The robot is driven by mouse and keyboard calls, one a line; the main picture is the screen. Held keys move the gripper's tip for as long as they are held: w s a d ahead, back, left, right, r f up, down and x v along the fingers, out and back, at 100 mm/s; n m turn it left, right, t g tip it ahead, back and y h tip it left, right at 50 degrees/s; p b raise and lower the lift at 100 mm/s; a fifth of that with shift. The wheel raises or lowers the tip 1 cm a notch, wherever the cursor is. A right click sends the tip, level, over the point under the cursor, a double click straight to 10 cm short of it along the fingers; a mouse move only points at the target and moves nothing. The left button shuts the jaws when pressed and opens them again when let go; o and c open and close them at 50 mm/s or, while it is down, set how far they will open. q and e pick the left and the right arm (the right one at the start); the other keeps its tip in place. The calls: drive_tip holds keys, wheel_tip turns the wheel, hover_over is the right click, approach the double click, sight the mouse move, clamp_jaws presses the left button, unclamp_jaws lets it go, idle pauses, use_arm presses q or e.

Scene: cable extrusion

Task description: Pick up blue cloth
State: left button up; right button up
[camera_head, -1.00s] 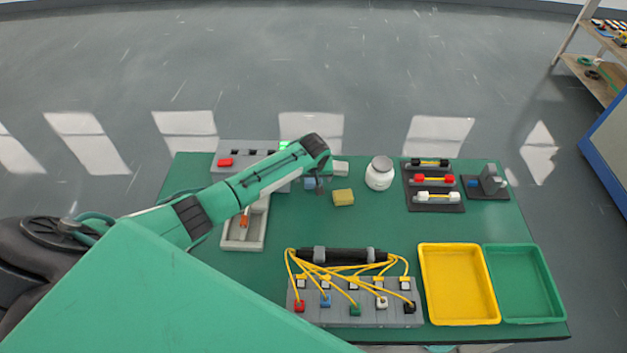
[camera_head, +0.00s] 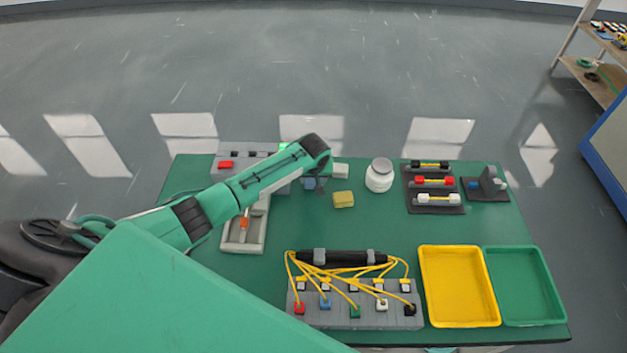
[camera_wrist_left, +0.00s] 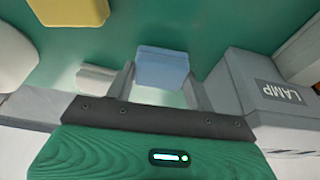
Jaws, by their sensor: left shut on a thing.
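The blue cloth (camera_wrist_left: 162,68) is a small folded block in the left wrist view, between the two fingers of my left gripper (camera_wrist_left: 160,85). In the head view only a bit of the blue cloth (camera_head: 309,183) shows under the wrist. My left gripper is shut on it, low over the green table near its far side. In the head view the fingers are mostly hidden behind my wrist. My right gripper is not in view.
A yellow block (camera_head: 343,199) and a white jar (camera_head: 379,175) stand right of the gripper. A grey box marked LAMP (camera_wrist_left: 270,90) is close beside it. A cable block (camera_head: 355,310), yellow tray (camera_head: 425,290) and green tray (camera_head: 555,285) sit nearer.

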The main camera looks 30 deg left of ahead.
sight(313, 180)
use_arm(q)
wheel_tip(313, 180, up, 19)
drive_tip(key=b, duration=0.2)
drive_tip(key=shift+b, duration=0.35)
drive_tip(key=shift+r, duration=0.1)
